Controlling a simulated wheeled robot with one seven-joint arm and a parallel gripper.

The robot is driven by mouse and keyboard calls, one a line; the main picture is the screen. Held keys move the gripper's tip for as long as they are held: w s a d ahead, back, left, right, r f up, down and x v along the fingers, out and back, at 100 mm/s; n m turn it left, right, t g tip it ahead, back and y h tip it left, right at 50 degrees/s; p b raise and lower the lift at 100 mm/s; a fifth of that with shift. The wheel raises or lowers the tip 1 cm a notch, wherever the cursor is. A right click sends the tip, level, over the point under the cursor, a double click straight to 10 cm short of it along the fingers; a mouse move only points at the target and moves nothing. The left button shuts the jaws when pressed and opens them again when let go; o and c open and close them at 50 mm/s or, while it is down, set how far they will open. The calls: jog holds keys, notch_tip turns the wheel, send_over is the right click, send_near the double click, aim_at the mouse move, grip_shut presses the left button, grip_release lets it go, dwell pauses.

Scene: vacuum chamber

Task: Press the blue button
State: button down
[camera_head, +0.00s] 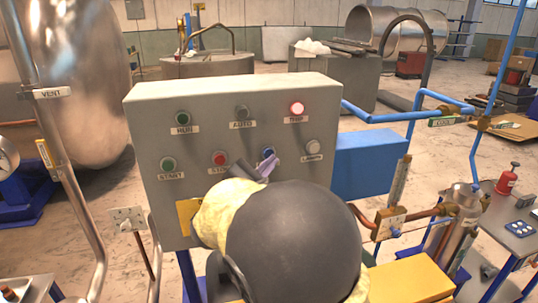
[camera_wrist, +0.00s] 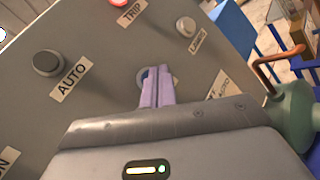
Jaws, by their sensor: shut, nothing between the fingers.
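The blue button (camera_head: 268,152) is on the lower row of a grey control panel (camera_head: 220,104), right of the red button (camera_head: 219,158). My gripper (camera_head: 267,166) is shut and empty, its purple fingers pointing at the panel in front of the blue button and covering its lower part. In the wrist view, the fingertips (camera_wrist: 157,73) overlap the blue button, and only a grey ring and a dark blue sliver (camera_wrist: 147,74) show beside them. I cannot tell whether they touch.
A grey lamp knob (camera_head: 313,146) is right of the blue button. Above are a dark AUTO knob (camera_head: 242,112) and a lit red TRIP lamp (camera_head: 297,108). A green START button (camera_head: 168,164) is at the far left. Blue pipes (camera_head: 400,115) run right of the panel.

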jog(key=shift+w, duration=0.15)
jog(key=shift+w+a, duration=0.1)
jog(key=shift+w, duration=0.2)
jog(key=shift+w+a, duration=0.1)
jog(key=shift+w, duration=0.3)
dwell(1.0)
jog(key=shift+s+b, duration=0.15)
jog(key=shift+b, duration=0.2)
jog(key=shift+s+d+b, duration=0.25)
jog(key=shift+s+b, duration=0.1)
jog(key=shift+s, duration=0.35)
jog(key=s+b, duration=0.1)
jog(key=s, duration=0.1)
jog(key=s+d+b, duration=0.1)
jog(key=s, duration=0.1)
jog(key=shift+s+d, duration=0.2)
jog(key=shift+s, duration=0.2)
